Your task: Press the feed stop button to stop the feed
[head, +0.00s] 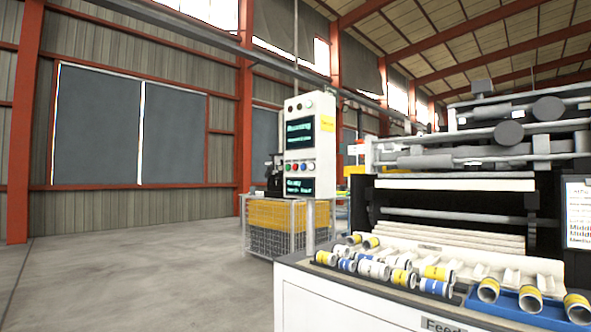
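A light grey control panel (316,112) stands upright on a post in the middle of the head view. Its upper screen (300,134) seems to read "Running". Below it is a row of small coloured buttons (300,167), including red, green and blue ones. A second dark screen (300,187) sits under the buttons, its text too small to read surely. No button's label is legible, so I cannot tell which is the feed stop button. Neither of my grippers shows in this view.
A white feed table (330,302) with a "Feed" label holds several yellow, blue and white rolls at front right. Behind it stands a large roller machine (455,185). A mesh cage (272,240) stands behind the panel post. The concrete floor (130,275) at left is clear.

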